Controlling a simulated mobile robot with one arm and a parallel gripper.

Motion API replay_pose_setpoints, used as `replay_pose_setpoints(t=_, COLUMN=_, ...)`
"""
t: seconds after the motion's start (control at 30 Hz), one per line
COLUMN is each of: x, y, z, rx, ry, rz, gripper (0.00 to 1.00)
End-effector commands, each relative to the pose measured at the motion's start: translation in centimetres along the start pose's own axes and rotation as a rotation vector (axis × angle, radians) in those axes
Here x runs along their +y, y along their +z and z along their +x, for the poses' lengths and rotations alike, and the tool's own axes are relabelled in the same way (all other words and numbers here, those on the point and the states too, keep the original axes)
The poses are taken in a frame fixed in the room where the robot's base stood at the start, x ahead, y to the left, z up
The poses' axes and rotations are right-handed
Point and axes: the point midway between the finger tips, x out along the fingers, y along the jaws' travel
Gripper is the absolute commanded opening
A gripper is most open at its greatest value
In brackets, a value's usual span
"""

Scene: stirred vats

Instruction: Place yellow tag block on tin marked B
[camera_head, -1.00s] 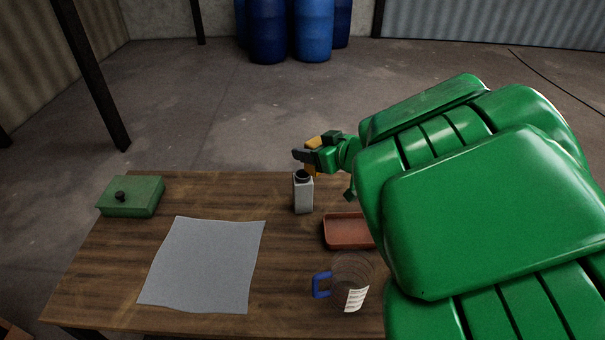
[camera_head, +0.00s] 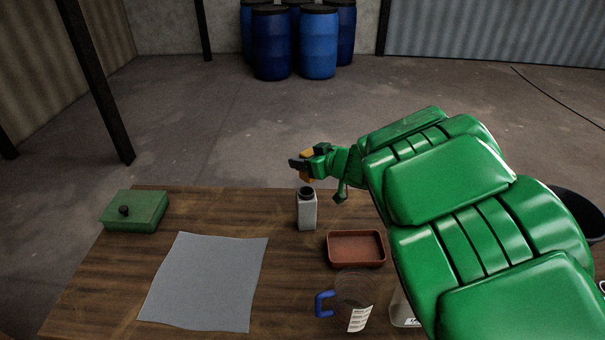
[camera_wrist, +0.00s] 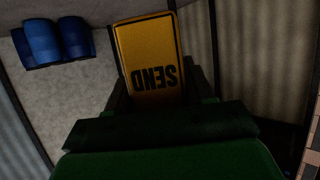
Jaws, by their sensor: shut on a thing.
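The yellow tag block (camera_wrist: 150,55) shows in the wrist view, reading "SEND" upside down, held between my fingers. In the head view only small parts of the block (camera_head: 306,180) show. My gripper (camera_head: 303,164) is shut on it, in the air above and behind a grey bottle with a dark neck. No letter B is readable on anything. A green box with a dark knob (camera_head: 134,211) sits at the table's left; I cannot tell whether it is the tin marked B. My arm hides part of the table's right side.
The grey bottle (camera_head: 307,211), a reddish-brown tray (camera_head: 356,262), a clear jug with a blue handle (camera_head: 352,299) and a grey sheet (camera_head: 205,282) are on the wooden table (camera_head: 90,290). A pale labelled container (camera_head: 404,312) is partly behind my arm. Blue barrels (camera_head: 318,45) stand far back.

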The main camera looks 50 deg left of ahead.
Motion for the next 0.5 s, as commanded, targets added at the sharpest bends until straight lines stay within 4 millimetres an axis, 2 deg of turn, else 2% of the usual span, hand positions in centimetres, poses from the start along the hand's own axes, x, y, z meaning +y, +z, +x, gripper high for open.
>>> replay_pose_setpoints(t=0.3, x=1.3, y=2.1, z=3.1, rx=0.001, ry=-0.003, rz=0.003, gripper=0.19)
replay_pose_setpoints(t=0.5, x=1.9, y=2.9, z=4.5, rx=0.001, ry=-0.002, rz=0.002, gripper=0.19)
